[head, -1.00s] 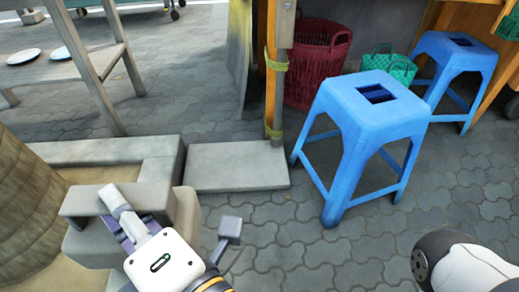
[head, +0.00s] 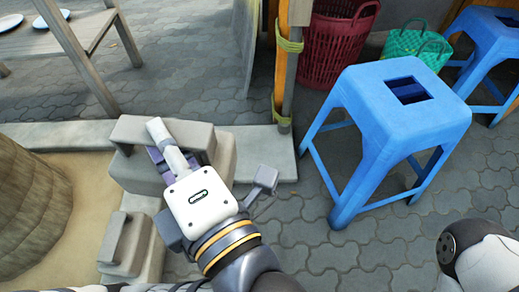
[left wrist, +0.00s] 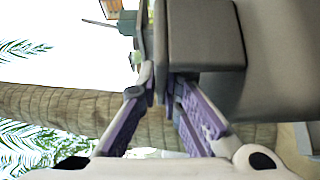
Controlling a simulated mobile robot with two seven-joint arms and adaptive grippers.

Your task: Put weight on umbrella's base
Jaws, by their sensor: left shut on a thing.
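A grey block-like weight (head: 136,178) with a handle on top is in my left gripper (head: 158,152). The fingers are shut on its handle. The weight also fills the upper right of the left wrist view (left wrist: 262,60). In the head view it overlaps the left part of the flat grey base slab (head: 275,155); I cannot tell whether it touches the slab. A grey pole (head: 290,85), tied with yellow cord, stands at the slab's back right. The umbrella's canopy is not in view. My right gripper is out of view; only part of my right arm shows.
A second grey weight (head: 122,245) sits at the lower left, near a sand bed and a thick trunk (head: 30,210). A blue stool (head: 400,115) stands right of the slab, with a red basket (head: 335,45) behind. Paving between slab and stool is clear.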

